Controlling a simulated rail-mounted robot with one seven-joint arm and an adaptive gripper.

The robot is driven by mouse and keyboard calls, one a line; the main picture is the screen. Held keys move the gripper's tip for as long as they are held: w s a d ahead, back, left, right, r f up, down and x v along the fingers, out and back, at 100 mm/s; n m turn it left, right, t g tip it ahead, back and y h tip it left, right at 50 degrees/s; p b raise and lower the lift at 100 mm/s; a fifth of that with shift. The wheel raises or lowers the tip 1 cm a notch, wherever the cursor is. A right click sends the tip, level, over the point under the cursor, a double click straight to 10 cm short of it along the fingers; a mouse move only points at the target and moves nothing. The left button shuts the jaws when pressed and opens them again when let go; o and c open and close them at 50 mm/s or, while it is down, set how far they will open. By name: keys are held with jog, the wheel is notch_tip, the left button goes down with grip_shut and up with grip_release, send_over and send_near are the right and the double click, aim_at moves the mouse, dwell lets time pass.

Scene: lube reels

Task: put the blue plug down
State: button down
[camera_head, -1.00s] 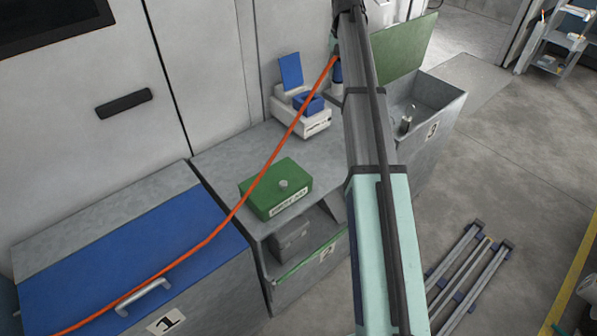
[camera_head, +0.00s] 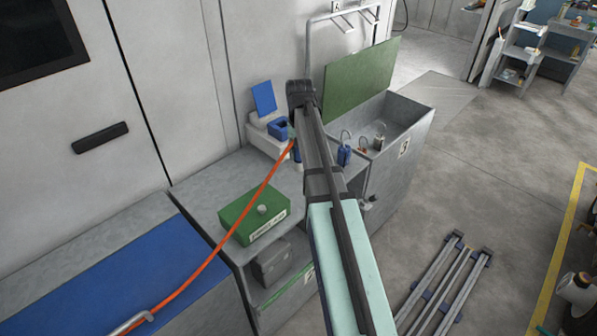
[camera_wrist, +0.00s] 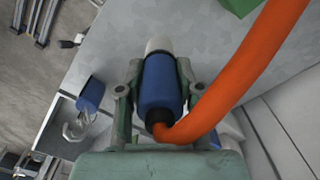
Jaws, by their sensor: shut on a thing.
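The blue plug (camera_wrist: 160,82) has a pale tip and a black collar where a thick orange cable (camera_wrist: 240,85) leaves it. My gripper (camera_wrist: 159,80) is shut on the plug's sides in the wrist view, with the pale tip pointing to the top of the picture. In the head view a little of the blue plug (camera_head: 297,152) shows left of my arm, over the grey bench top (camera_head: 203,183). My arm hides most of the gripper there. I cannot tell whether the plug touches the bench.
A green box (camera_head: 255,212) stands on the bench. A white device with blue parts (camera_head: 270,135) is behind the plug. A blue padlock (camera_head: 345,154) lies to the right, near an open bin with a green lid (camera_head: 360,80). Bare bench top shows between box and plug.

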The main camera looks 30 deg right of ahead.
jog(key=shift+f+p, duration=0.8)
jog(key=shift+f, duration=3.75)
jog(key=shift+f, duration=0.15)
jog(key=c, duration=0.7)
grip_release()
jog(key=shift+c, duration=0.2)
notch_tip(320, 180, up, 12)
jog(key=shift+r+b, duration=0.2)
jog(key=shift+b, duration=1)
